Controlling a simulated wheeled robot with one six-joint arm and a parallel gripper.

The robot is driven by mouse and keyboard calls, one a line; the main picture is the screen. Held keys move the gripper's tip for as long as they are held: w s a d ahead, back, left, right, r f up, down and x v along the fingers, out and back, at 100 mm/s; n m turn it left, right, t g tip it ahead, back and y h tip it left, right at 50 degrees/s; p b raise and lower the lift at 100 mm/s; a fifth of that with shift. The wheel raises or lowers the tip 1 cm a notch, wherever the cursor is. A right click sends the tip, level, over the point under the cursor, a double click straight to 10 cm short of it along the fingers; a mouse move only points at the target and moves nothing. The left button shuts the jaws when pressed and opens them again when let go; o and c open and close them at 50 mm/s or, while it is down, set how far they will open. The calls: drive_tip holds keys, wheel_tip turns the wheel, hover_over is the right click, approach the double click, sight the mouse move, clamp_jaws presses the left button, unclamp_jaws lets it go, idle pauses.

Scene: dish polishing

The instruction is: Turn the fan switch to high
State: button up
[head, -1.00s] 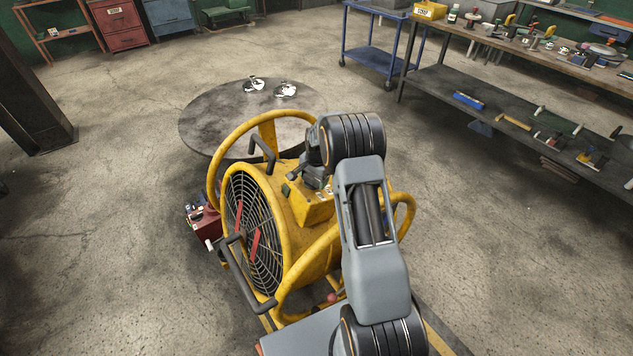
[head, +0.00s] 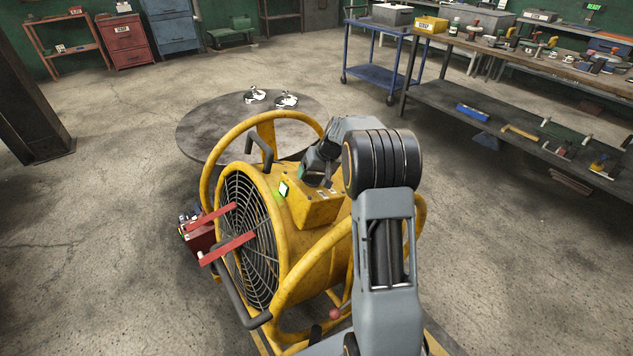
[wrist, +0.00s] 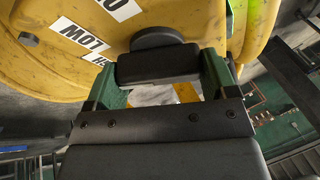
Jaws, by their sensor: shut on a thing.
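The yellow drum fan (head: 318,255) stands in front of me, with a yellow control box (head: 312,207) on top. A green light (head: 283,189) glows on the box. Two red streamers (head: 228,248) stand out from the front grille. My gripper (wrist: 158,72) is shut on the black fan switch (wrist: 157,39), its green fingers on either side. In the head view my gripper is at the box, and my wrist partly hides it. The switch's exact setting cannot be read.
Yellow tubular hoops and a dark handle surround the fan. A red box (head: 198,235) sits at its left. Behind is a low round table (head: 215,130) with two shiny items. A workbench (head: 500,110) stands at right. Open floor lies at left.

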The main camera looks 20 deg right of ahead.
drive_tip(key=shift+f+n+y+b, duration=0.1)
drive_tip(key=shift+n+y+b, duration=0.5)
drive_tip(key=shift+n+b, duration=0.8)
drive_tip(key=shift+s+n, duration=0.1)
drive_tip(key=shift+n, duration=0.2)
drive_tip(key=o, duration=0.8)
drive_tip(key=shift+o, duration=0.2)
drive_tip(key=shift+r, duration=0.3)
drive_tip(key=p+v, duration=0.1)
drive_tip(key=v, duration=1.2)
drive_tip(key=shift+d+p, duration=0.2)
drive_tip(key=shift+p, duration=0.1)
drive_tip(key=shift+r, duration=0.1)
